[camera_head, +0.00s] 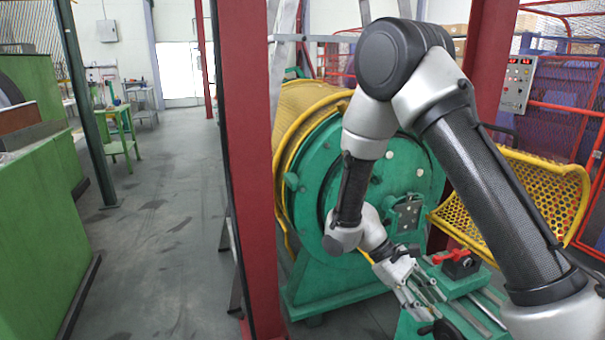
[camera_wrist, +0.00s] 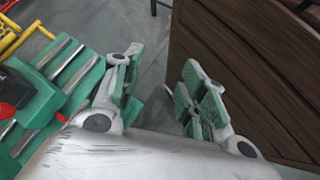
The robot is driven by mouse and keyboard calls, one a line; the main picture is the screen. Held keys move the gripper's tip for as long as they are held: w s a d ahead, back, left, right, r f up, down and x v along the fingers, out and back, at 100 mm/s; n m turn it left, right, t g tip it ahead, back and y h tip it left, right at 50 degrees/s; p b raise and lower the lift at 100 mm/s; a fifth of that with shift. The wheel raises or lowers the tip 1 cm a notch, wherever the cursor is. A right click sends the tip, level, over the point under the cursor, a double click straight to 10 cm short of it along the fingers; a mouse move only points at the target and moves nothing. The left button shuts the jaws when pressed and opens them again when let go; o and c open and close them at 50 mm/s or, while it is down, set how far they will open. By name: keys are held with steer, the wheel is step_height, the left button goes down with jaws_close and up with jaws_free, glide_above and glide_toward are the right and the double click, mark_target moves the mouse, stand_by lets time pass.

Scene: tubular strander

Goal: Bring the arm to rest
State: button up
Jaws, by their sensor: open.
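My arm is bent, its forearm hanging down in front of a green strander drum in the head view. My gripper (camera_head: 425,303) points down and to the right beside the green machine bed. In the wrist view my gripper (camera_wrist: 155,95) shows two green-padded fingers standing apart. Nothing is between them, only grey floor behind. The exact gap between the fingertips and the bed cannot be told.
The green drum (camera_head: 325,180) stands behind my arm, and a perforated yellow guard (camera_head: 515,200) at its right. A red post (camera_head: 250,170) stands left of it. A red-handled clamp (camera_head: 455,260) sits on the bed. A brown slatted panel (camera_wrist: 250,70) is close by. The left aisle is clear.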

steer(key=s+d+r+m+t+y, duration=0.2)
steer(key=s+d+r+t, duration=0.1)
steer(key=r, duration=0.6)
steer(key=s+d+r+m+t+y, duration=0.2)
steer(key=s+r+t+y, duration=0.1)
steer(key=r, duration=0.6)
steer(key=s+d+r+m+t+y, duration=0.3)
steer(key=r+t, duration=0.1)
steer(key=r, duration=0.5)
steer(key=shift+s+d+r+t, duration=0.3)
steer(key=shift+s+r, duration=0.05)
